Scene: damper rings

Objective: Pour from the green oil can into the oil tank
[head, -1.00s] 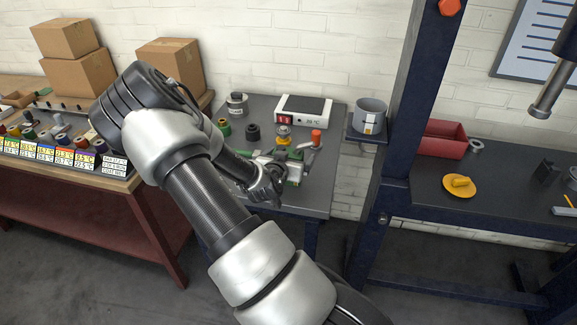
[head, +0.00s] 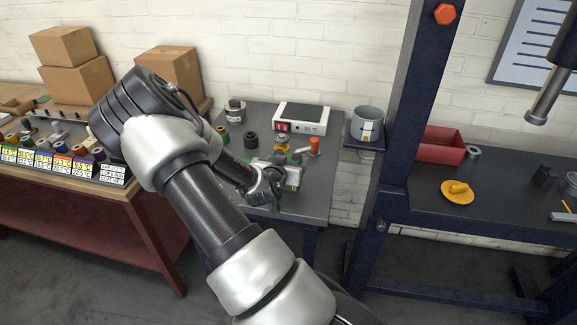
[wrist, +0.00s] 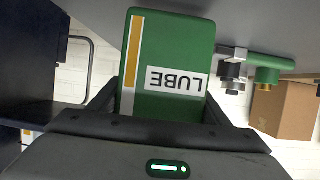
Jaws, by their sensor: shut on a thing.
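The green oil can (wrist: 168,65) fills the middle of the wrist view, with a white LUBE label and a yellow stripe. My gripper (wrist: 160,105) is shut on it, with one dark finger on each side. In the head view the can (head: 294,177) shows partly behind my gripper (head: 272,186), over the front of the grey bench. I cannot tell whether its base touches the bench. A grey open-topped pot (head: 366,126) with a white and orange label, apparently the oil tank, stands on a small shelf to the right, apart from the can.
A dark blue post (head: 405,125) rises just right of the pot. A red bin (head: 441,147) lies beyond it.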

